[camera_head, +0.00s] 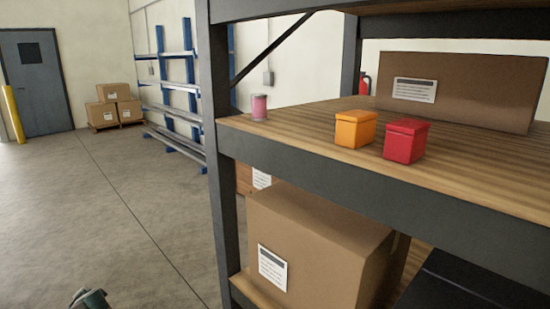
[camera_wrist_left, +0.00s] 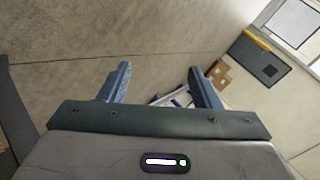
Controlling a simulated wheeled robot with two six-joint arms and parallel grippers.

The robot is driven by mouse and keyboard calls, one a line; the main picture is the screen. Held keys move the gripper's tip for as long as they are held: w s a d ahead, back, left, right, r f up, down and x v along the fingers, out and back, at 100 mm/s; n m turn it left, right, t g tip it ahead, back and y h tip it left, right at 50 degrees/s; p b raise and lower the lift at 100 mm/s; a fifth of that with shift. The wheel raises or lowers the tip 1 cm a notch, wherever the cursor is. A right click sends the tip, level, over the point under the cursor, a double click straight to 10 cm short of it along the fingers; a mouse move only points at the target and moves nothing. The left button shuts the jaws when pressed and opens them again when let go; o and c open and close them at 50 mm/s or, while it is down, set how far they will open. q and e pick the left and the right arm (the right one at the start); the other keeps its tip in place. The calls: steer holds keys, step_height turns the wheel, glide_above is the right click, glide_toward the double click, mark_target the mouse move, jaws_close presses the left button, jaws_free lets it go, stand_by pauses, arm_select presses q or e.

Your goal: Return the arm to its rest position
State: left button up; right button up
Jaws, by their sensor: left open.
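My left gripper (camera_wrist_left: 160,82) shows in the left wrist view with its two blue-grey fingers spread wide apart. Nothing is between them, and bare floor lies beyond. In the head view only a small dark grey-green part of my left arm (camera_head: 90,299) shows at the bottom left edge, over the floor and left of the shelf rack. The rest of that arm is out of the picture. My right gripper is in neither view.
A dark-framed shelf rack (camera_head: 222,180) stands at the right. Its wooden shelf holds a pink cylinder (camera_head: 259,107), an orange box (camera_head: 355,129), a red box (camera_head: 406,141) and a large carton (camera_head: 460,92). Another carton (camera_head: 318,240) sits below. Floor at left is clear.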

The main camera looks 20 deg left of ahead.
arm_select(q)
steer(key=s+d+f+m, duration=0.1)
steer(key=s+f+m, duration=0.6)
steer(key=s, duration=0.4)
steer(key=s+d+f+n+g+h, duration=0.15)
steer(key=s+d+f, duration=0.25)
steer(key=d+f, duration=0.45)
steer(key=s+d+f+n+h, duration=0.1)
steer(key=s+d+f+h, duration=0.15)
steer(key=d+f, duration=0.5)
steer(key=s+d+f+n+h, duration=0.1)
steer(key=s+d+f+n, duration=0.3)
steer(key=d, duration=0.6)
steer(key=s+d+f+g+h, duration=0.15)
steer(key=d+f, duration=0.25)
steer(key=d, duration=1)
steer(key=d+f+h, duration=0.2)
steer(key=d+f, duration=0.2)
steer(key=d, duration=0.9)
steer(key=s+a+f+p, duration=0.1)
steer(key=s+f+p, duration=0.1)
steer(key=s, duration=0.3)
steer(key=shift+s+a+f, duration=0.15)
steer(key=shift+a+f, duration=0.25)
steer(key=shift+f, duration=0.3)
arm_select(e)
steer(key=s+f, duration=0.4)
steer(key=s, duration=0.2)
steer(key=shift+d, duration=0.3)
